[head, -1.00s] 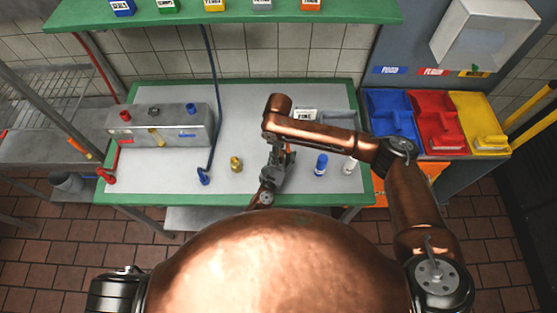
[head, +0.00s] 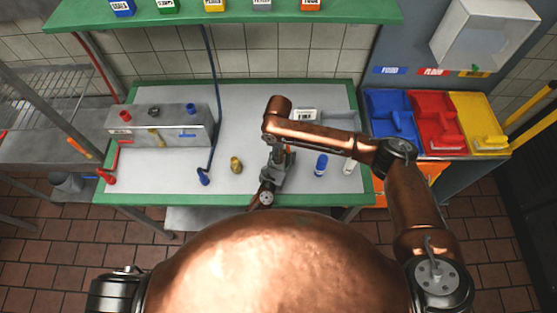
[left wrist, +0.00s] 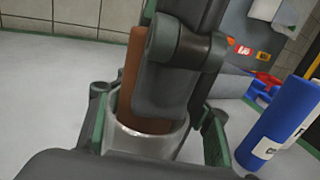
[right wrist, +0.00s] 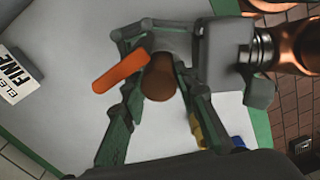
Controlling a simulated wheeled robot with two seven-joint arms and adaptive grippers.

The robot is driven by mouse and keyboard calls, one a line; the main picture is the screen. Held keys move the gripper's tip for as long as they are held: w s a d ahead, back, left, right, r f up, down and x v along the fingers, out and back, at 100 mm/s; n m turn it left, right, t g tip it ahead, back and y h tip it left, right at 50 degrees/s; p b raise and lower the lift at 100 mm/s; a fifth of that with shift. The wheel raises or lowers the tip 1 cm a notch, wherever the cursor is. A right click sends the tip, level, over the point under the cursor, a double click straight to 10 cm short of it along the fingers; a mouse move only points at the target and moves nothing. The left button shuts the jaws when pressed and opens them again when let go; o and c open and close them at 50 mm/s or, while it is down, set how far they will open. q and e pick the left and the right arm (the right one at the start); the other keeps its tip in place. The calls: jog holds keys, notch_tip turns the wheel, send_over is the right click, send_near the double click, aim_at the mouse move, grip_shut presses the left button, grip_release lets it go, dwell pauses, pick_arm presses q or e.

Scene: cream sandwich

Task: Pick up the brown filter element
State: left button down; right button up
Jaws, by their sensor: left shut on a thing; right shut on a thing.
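The brown filter element (left wrist: 131,80) is an upright brown cylinder in the left wrist view. Its lower end is inside the round rim of a silver metal cup (left wrist: 150,141). My left gripper (head: 272,176) is shut around the cup. My right gripper (head: 278,153) is above it, and its dark fingers close on the element and hide part of it. In the right wrist view the element's round brown end (right wrist: 158,78) is between the fingers. An orange lever-like piece (right wrist: 119,72) is beside it. How deep the element sits in the cup is hidden.
A blue canister (head: 321,165) and a white one (head: 349,166) stand right of the grippers. A brass fitting (head: 236,165) is to the left. A grey manifold box (head: 160,131), a labelled white box (head: 304,114) and coloured bins (head: 433,121) are farther away.

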aim_at(278, 167)
notch_tip(278, 167, up, 18)
dwell(0.6)
pick_arm(q)
jog(key=c, duration=0.8)
grip_release()
jog(key=shift+s, duration=0.1)
jog(key=shift+v, duration=4.45)
